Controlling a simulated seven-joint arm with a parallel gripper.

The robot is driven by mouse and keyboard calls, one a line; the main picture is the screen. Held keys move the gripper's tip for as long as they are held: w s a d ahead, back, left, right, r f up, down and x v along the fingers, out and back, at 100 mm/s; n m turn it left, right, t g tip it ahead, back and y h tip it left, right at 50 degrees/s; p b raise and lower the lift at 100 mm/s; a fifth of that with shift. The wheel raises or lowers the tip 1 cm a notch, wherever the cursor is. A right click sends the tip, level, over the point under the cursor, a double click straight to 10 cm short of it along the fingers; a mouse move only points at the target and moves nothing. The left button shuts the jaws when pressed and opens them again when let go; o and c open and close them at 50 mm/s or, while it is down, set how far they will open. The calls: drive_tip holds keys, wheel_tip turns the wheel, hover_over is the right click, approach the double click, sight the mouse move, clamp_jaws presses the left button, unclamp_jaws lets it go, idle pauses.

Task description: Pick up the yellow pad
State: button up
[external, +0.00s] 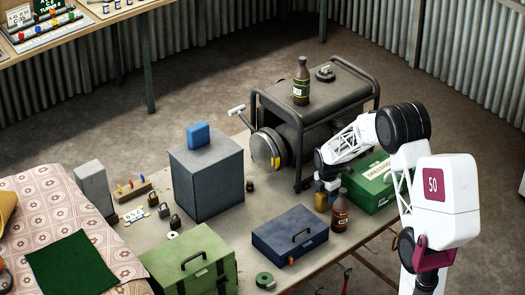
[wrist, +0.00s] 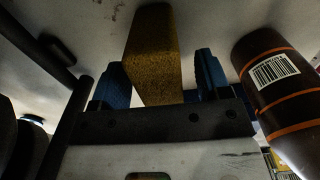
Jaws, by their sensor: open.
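The yellow pad (external: 321,201) stands on the table between the brown bottle and the generator, just under my gripper (external: 327,187). In the wrist view the yellow pad (wrist: 153,45) is a speckled, upright-looking block. It reaches down between the two blue fingers of my gripper (wrist: 163,78). The fingers are apart, with a visible gap on the pad's right side and a narrower one on its left. They do not appear closed on it. The pad's lower end in the wrist view is hidden behind the dark gripper body.
A brown bottle (external: 340,212) stands close beside my gripper; it also shows in the wrist view (wrist: 272,85). A green case (external: 372,187) is to the right, a generator (external: 318,100) behind. A dark blue toolbox (external: 290,234) sits in front. Some bare table lies left of the toolbox.

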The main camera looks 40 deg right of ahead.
drive_tip(key=shift+f, duration=0.55)
drive_tip(key=c, duration=1)
drive_tip(key=shift+r, duration=5)
